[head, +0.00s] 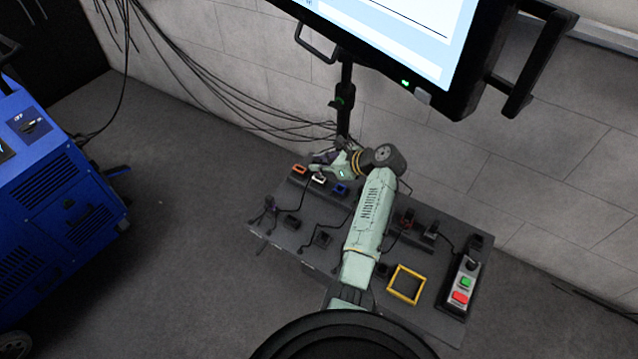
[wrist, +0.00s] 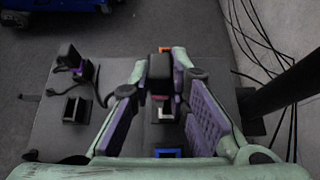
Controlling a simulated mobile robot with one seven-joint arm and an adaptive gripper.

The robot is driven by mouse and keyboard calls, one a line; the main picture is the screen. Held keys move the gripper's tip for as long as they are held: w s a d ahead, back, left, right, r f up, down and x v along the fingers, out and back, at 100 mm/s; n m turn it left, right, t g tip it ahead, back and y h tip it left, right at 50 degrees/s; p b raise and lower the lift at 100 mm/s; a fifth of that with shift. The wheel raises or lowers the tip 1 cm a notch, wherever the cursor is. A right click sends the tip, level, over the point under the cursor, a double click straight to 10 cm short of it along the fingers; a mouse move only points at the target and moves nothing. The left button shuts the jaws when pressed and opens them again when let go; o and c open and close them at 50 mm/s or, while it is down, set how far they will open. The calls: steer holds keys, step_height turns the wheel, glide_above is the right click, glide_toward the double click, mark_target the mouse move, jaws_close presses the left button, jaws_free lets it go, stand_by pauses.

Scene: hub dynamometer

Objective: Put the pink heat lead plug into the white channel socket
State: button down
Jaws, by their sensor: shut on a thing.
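My gripper (head: 326,160) is over the far left part of the dark bench. In the wrist view its fingers (wrist: 159,78) are shut on a dark plug (wrist: 159,68) with a small pinkish band at its lower end. The white channel socket (head: 318,179) sits in a row between an orange-rimmed and a blue-rimmed socket. In the wrist view the white socket (wrist: 165,114) shows just below the plug, partly covered by it. I cannot tell whether plug and socket touch. In the head view the plug is not clearly distinguishable at the gripper.
The orange socket (head: 299,169) and blue socket (head: 341,189) flank the white one. Another dark plug (head: 269,204) with a lead stands at the bench's left edge. A dark monitor post (head: 344,105) rises behind. A yellow frame (head: 406,269) and button box (head: 462,286) lie right.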

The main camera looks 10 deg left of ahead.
steer(key=shift+w+d, duration=0.2)
steer(key=shift+w, duration=0.3)
steer(key=shift+f, duration=0.1)
steer(key=shift+f, duration=0.35)
steer(key=shift+f, duration=0.3)
stand_by(0.4)
steer(key=shift+f, duration=1.1)
steer(key=c, duration=1.5)
jaws_free()
steer(key=shift+o, duration=0.2)
